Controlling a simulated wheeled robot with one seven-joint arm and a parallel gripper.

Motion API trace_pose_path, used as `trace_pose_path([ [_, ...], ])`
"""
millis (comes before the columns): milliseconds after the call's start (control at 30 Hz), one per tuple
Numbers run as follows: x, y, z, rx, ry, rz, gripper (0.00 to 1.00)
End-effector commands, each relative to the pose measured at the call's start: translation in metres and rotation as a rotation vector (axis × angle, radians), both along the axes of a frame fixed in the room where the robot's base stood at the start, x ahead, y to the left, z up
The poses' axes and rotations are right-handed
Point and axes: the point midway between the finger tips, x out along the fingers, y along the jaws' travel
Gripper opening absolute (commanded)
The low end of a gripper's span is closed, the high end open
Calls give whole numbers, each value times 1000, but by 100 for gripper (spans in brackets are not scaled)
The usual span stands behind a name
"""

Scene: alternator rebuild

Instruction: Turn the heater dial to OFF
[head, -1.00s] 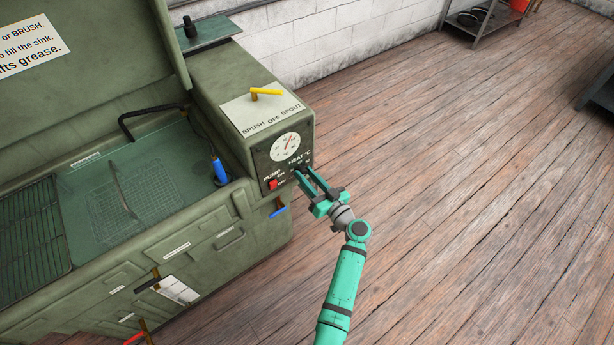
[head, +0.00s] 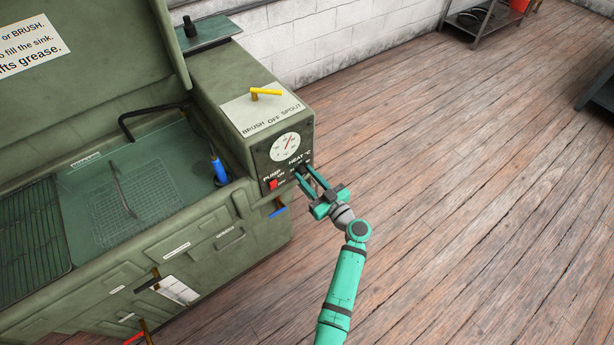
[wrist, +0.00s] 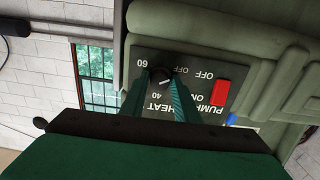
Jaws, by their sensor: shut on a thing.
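The heater dial is a small black knob (wrist: 161,76) with a light pointer line, on the dark HEAT panel (wrist: 190,97). In the wrist view the panel appears upside down, with OFF, 40 and 60 marked around the knob. The pointer looks to lie away from the OFF mark, but its exact setting is hard to read. My gripper (head: 303,172) reaches the front of the green control box (head: 252,107) from the right. Its two green fingers (wrist: 160,92) are shut on the knob, one on each side. In the head view the fingers mostly hide the knob.
A red pump switch (head: 273,184) sits left of the dial; it also shows in the wrist view (wrist: 221,92). Above are a round gauge (head: 285,146) and a yellow lever (head: 265,92). The wash sink (head: 140,190) lies left.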

Motion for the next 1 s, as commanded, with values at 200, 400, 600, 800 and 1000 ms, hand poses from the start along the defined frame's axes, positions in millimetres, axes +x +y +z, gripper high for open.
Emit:
trace_pose_path([
  [200, 0, -1, -1, -1, 2, -2, 47],
  [400, 0, 0, 0, 0, 1, -1, 47],
  [600, -7, -6, 0, 0, 0, -2, 47],
  [800, -34, -26, -1, 0, 2, -4, 47],
  [1000, -64, -47, -1, -1, 2, -3, 47],
])
